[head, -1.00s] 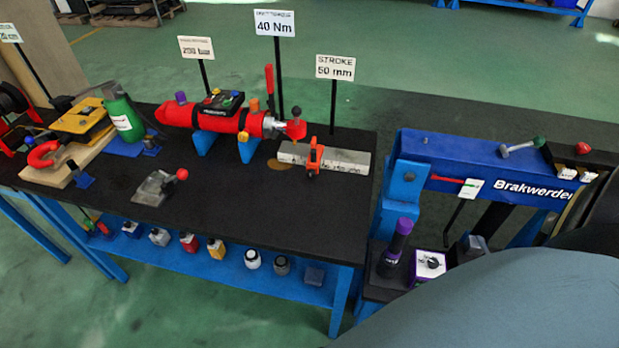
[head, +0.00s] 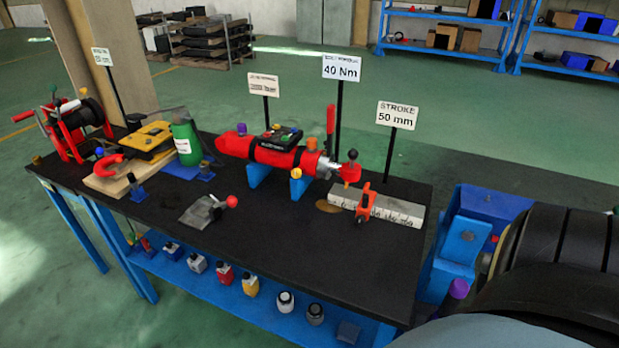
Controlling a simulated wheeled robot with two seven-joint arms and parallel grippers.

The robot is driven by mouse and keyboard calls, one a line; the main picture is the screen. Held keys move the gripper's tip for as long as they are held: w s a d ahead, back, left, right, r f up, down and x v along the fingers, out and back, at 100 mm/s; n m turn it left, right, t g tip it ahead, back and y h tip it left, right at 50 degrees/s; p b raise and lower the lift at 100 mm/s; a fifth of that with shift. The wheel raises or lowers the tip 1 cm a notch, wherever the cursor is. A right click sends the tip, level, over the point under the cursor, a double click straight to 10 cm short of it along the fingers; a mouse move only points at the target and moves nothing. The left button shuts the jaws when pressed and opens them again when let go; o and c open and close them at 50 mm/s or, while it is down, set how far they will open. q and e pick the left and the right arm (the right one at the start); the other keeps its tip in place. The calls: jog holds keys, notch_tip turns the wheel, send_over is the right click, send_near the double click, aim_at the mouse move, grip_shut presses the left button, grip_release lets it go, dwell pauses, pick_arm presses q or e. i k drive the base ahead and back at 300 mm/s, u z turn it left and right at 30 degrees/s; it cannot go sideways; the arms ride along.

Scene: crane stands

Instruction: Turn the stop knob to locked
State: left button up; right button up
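An orange stop (head: 364,203) with a small dark knob sits on a pale ruler block (head: 403,212), below the sign "STROKE 50 mm" (head: 397,115). I take this to be the stop with the knob; whether it is locked is too small to tell. The red cylinder (head: 236,144) lies on blue supports to its left, with a red-handled part (head: 349,170) at its right end near the block. Neither of my grippers is in view.
These stand on a black bench top (head: 300,225). A small grey clamp with a red ball (head: 205,211) lies in front, and a green bottle (head: 187,140) and a red winch (head: 75,130) stand left. A blue stand (head: 490,205) is at right, partly hidden.

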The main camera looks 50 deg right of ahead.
aim_at(360, 221)
jog(key=u, duration=0.15)
jog(key=i, duration=1.95)
jog(key=z, duration=3.6)
